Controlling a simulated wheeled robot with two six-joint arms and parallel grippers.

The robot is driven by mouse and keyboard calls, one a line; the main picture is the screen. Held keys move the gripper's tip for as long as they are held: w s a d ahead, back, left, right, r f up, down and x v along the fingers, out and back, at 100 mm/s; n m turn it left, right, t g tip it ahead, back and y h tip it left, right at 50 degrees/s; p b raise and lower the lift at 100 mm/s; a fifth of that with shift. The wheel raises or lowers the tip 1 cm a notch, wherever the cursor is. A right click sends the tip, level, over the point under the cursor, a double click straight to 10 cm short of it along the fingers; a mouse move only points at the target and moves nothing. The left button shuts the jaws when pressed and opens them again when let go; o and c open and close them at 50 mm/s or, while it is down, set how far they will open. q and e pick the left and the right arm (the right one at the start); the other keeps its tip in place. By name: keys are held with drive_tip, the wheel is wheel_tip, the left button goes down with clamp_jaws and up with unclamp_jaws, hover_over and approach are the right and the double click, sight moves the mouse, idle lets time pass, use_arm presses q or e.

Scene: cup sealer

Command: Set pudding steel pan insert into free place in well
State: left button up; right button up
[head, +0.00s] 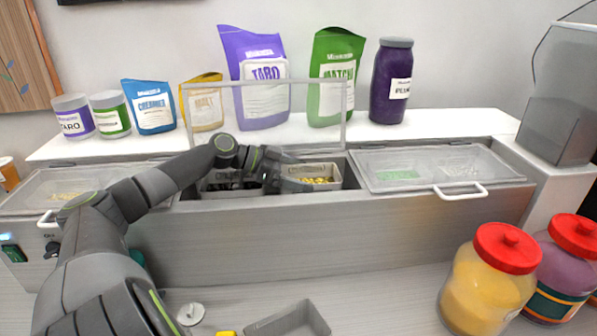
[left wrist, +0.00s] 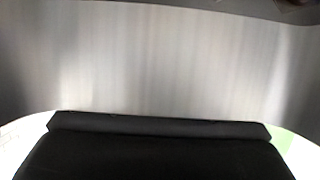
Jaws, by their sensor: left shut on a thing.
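The steel pan insert with yellow contents (head: 331,172) sits in or just at the open middle well, on its right side. I take it for the pudding pan. My left gripper (head: 296,184) reaches in from the left and is shut on this pan's near-left part; the fingers cover some of it. In the left wrist view a brushed steel wall (left wrist: 160,65) fills the picture, close behind a black gripper part. The well (head: 350,180) also holds a pan with dark contents (head: 222,184) on the left, partly hidden by my arm. My right gripper is out of view.
A clear guard (head: 347,115) stands behind the well. Clear-lidded wells (head: 440,165) flank it. Bags and jars line the back shelf. Red-lidded jars (head: 490,275) stand at front right, and an empty grey tray (head: 290,322) lies at the front.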

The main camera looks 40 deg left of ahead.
use_arm(q)
drive_tip(key=shift+r+p, duration=0.2)
drive_tip(key=shift+p, duration=0.2)
idle(0.4)
drive_tip(key=shift+f, duration=0.15)
idle(0.5)
drive_tip(key=o, duration=1.8)
drive_tip(key=shift+s+d, duration=0.1)
drive_tip(key=shift+o, duration=0.2)
drive_tip(key=shift+s+f, duration=0.1)
